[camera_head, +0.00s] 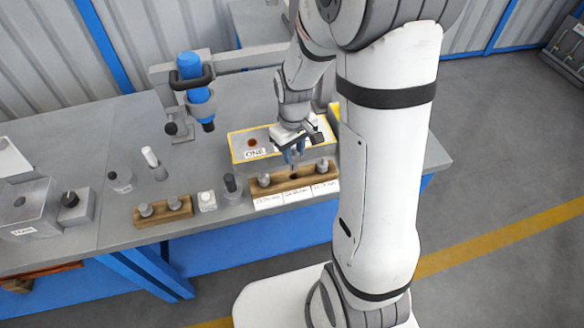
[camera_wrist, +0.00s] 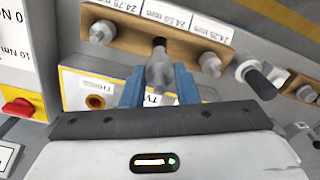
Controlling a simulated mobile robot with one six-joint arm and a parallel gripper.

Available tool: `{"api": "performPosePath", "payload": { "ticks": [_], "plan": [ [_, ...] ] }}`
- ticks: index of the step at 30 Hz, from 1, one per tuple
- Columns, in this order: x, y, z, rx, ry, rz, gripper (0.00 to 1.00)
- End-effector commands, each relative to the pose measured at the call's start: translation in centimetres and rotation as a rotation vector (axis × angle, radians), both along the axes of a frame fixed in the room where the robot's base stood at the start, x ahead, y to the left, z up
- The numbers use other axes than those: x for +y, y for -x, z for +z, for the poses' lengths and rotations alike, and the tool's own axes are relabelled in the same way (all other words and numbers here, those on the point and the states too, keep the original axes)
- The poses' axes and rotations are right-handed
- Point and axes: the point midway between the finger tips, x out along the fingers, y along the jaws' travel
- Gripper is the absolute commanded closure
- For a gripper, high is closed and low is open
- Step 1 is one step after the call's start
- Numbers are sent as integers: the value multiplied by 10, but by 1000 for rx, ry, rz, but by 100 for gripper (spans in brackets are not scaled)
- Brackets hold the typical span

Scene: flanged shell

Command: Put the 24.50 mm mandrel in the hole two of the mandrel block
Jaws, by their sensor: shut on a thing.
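My gripper (camera_head: 293,158) has its blue fingers shut on a grey mandrel (camera_wrist: 160,72), held between the fingertips in the wrist view. The mandrel is in front of the middle place of a wooden rack (camera_head: 294,181), labelled 24.50 mm. A dark empty hole shows there in the wrist view. I cannot tell whether the mandrel's lower end is clear of the rack. Hole two is hidden by my gripper and arm in the head view.
Mandrels stand at both rack ends (camera_wrist: 102,32). A black-topped tool (camera_head: 231,186), a white-topped piece (camera_head: 206,200) and a smaller wooden rack (camera_head: 163,211) stand left of the rack. A blue upright device (camera_head: 194,85) stands behind, left of the block.

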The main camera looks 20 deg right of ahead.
Motion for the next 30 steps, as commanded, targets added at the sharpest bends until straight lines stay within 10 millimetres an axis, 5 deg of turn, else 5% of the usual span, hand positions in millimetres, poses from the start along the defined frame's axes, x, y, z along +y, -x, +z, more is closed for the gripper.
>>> {"api": "performPosePath", "payload": {
  "ticks": [15, 28, 29, 30],
  "plan": [
    [0, 0, -64, 1, -1, 0, 100],
    [0, 0, -72, -1, 0, -1, 100],
    [0, 0, -70, -1, 0, -1, 70],
    [0, 0, -70, -1, 0, -1, 67]
  ]
}}
